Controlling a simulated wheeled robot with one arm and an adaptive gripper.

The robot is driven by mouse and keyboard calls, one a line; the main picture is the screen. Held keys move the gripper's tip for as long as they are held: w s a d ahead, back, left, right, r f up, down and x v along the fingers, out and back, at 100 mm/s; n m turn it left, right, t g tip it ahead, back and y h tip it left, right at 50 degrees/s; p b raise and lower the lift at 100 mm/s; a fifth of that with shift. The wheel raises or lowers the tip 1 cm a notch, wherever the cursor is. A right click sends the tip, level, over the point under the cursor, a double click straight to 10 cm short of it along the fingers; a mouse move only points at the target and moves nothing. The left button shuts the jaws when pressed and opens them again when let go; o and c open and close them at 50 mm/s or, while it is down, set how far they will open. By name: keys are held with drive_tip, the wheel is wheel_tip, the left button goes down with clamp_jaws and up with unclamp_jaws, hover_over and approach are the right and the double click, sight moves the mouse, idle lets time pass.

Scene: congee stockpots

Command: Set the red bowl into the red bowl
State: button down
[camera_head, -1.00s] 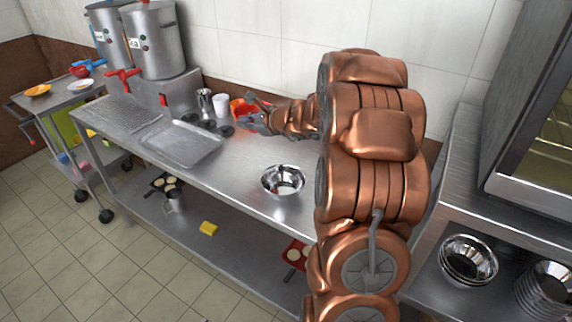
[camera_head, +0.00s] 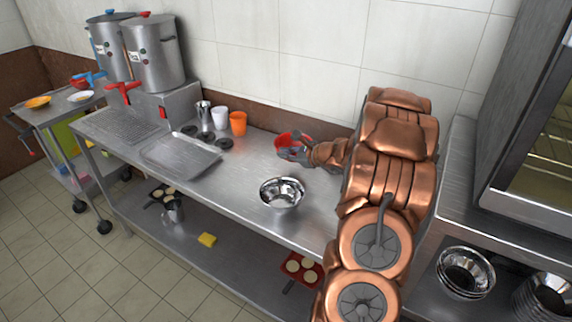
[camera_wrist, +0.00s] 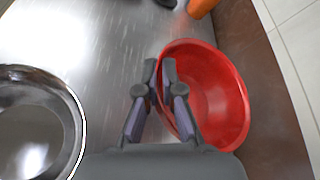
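A red bowl (camera_head: 291,139) is at the back of the steel counter, near the wall. It also shows in the wrist view (camera_wrist: 217,92), empty and right of centre. My gripper (camera_wrist: 160,72) has its fingers close together at the bowl's left rim, one on each side, and looks shut on it. In the head view my gripper (camera_head: 296,154) is at the bowl's near side. I cannot tell whether the bowl touches the counter. Another red bowl (camera_head: 80,84) sits on the cart at the far left, partly hidden by a blue tap handle.
A steel bowl (camera_head: 282,193) stands on the counter before my gripper. An orange cup (camera_head: 238,123), a white cup (camera_head: 220,117) and a tray (camera_head: 181,155) are to the left. Two stockpots (camera_head: 153,52) stand at back left. The cart (camera_head: 50,112) also holds plates.

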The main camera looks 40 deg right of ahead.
drive_tip(key=shift+f+p, duration=0.4)
drive_tip(key=shift+f, duration=1.8)
drive_tip(key=shift+f, duration=0.1)
drive_tip(key=c, duration=1.3)
unclamp_jaws()
